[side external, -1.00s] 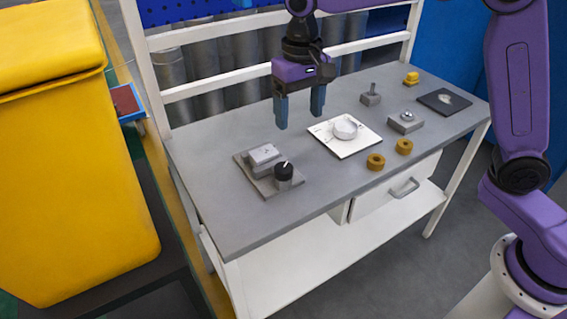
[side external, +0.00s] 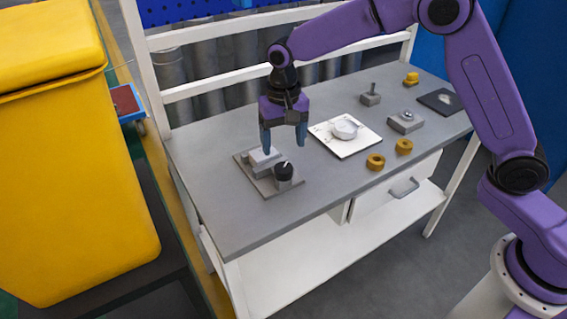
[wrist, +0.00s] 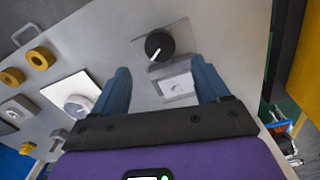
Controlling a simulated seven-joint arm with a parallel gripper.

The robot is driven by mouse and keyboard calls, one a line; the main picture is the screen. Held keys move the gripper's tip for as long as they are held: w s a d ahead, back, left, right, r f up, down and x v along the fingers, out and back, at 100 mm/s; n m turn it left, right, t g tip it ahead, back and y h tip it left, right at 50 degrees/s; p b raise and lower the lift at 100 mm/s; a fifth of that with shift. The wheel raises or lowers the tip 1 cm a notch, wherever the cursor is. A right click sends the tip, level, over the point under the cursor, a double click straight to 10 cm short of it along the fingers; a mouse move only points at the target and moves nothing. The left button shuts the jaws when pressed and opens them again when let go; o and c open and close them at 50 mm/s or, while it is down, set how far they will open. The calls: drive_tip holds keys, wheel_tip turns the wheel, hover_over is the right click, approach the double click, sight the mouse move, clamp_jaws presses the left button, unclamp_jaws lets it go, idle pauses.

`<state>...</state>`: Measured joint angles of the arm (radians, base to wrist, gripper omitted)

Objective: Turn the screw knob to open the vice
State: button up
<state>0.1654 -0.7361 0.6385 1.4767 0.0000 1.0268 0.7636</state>
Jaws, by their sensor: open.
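The vice (side external: 262,158) is a grey block on a flat grey base plate at the left of the bench. Its black screw knob (side external: 284,171) with a white pointer line stands at the front of the plate. In the wrist view the knob (wrist: 159,45) lies beyond my fingertips, and the vice block (wrist: 176,84) shows between my fingers. My gripper (side external: 284,148) points down, open and empty, above the vice and knob. It appears apart from both. In the wrist view its two blue fingers (wrist: 161,78) are spread wide.
A white plate with a round white part (side external: 345,128) lies right of the vice. Two brown rings (side external: 376,162) lie near the front edge. Grey blocks (side external: 405,122), a yellow piece (side external: 411,78) and a dark pad (side external: 440,101) are farther right. A rail frame runs behind the bench.

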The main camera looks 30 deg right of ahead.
sight(283, 167)
wheel_tip(283, 167, down, 7)
drive_tip(key=shift+f, duration=0.2)
idle(0.3)
drive_tip(key=c, duration=1)
